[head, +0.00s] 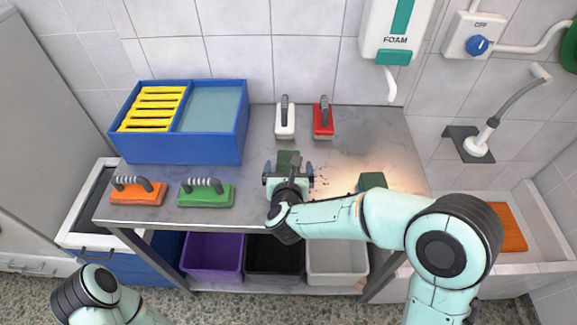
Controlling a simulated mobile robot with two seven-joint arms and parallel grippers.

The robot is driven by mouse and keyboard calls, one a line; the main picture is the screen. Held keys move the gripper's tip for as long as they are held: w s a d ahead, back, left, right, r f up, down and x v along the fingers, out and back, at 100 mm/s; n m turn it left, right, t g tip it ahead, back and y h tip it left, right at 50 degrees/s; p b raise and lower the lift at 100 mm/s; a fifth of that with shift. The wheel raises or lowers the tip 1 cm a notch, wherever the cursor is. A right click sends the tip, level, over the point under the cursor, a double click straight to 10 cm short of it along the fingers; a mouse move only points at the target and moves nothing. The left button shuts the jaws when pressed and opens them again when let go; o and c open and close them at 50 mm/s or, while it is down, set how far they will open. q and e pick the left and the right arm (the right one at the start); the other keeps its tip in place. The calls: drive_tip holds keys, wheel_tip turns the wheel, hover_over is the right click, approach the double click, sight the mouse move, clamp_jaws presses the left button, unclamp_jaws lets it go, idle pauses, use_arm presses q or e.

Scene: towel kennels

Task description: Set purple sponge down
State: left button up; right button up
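No purple sponge surface shows in the head view. My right gripper (288,174) is over the middle of the metal table (350,150), with its two fingers spread apart. A dark green pad-like block (288,158) shows just beyond and between the fingers, with gaps at its sides; its lower part is hidden by the gripper. A second dark green block (372,181) lies on the table to the right, partly covered by my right arm. My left arm enters at the bottom left, and its gripper is out of view.
Orange (138,191) and green (206,193) handled brushes lie front left; white (285,121) and red (323,120) ones stand at the back. A blue divided box (180,150) fills the back left. An orange block (508,228) lies in the sink (545,262). A purple bin (213,258) stands below.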

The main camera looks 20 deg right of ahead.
drive_tip(key=x, duration=0.3)
drive_tip(key=shift+w+f+p, duration=0.3)
use_arm(q)
drive_tip(key=shift+w+r, duration=0.15)
drive_tip(key=shift+r, duration=0.25)
use_arm(e)
drive_tip(key=c, duration=1.1)
drive_tip(key=shift+r, duration=0.1)
use_arm(q)
drive_tip(key=r+p, duration=0.1)
drive_tip(key=w+r+p, duration=0.1)
drive_tip(key=r+p, duration=0.1)
drive_tip(key=shift+w+r, duration=0.1)
use_arm(e)
wheel_tip(320, 180, up, 20)
drive_tip(key=shift+d+f, duration=0.1)
drive_tip(key=shift+f, duration=0.05)
